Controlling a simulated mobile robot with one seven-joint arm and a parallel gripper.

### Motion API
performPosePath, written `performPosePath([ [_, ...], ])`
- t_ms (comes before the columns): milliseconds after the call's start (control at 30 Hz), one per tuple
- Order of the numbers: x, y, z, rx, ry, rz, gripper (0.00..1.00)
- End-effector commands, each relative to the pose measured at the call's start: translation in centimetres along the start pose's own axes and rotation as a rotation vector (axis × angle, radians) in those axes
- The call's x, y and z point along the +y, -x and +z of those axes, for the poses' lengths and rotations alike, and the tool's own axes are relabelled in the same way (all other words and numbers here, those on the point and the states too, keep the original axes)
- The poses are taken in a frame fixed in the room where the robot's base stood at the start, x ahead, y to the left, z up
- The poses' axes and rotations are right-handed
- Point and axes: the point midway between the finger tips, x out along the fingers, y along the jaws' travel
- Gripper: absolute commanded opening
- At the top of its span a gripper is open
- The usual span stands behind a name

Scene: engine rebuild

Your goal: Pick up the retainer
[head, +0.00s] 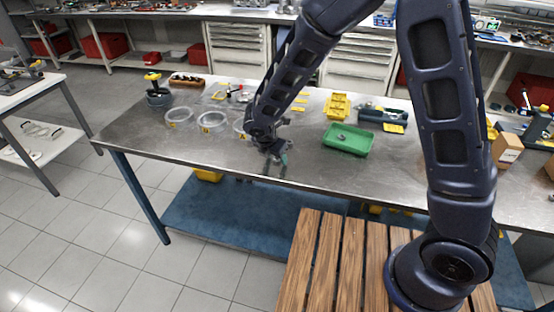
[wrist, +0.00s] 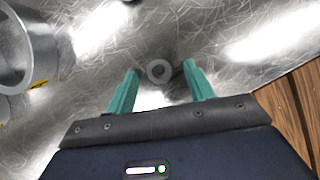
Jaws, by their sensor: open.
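In the wrist view a small grey ring, which looks like the retainer (wrist: 159,71), lies on the metal table top (wrist: 235,85). My gripper (wrist: 160,72) is open, with its two teal fingers on either side of the ring and nothing held. How high the fingertips are above the table I cannot tell. In the head view my gripper (head: 275,158) points down near the front edge of the table; the ring cannot be made out there. A small dark part (head: 341,137) sits in a green tray (head: 348,147).
Clear round containers (head: 212,121) stand left of my gripper, and one wall shows in the wrist view (wrist: 42,50). A yellow tray (head: 338,105) and a blue-grey bin (head: 383,115) are farther back. A slatted wooden surface (head: 335,265) lies in front of the table.

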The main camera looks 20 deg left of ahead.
Motion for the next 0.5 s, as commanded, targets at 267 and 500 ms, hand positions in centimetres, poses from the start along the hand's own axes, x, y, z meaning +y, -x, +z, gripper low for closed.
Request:
performPosePath([
  [267,0.01,0.03,0.0,0.0,-0.001,0.0,0.2],
  [500,0.02,0.05,0.01,0.0,-0.001,0.0,0.05],
])
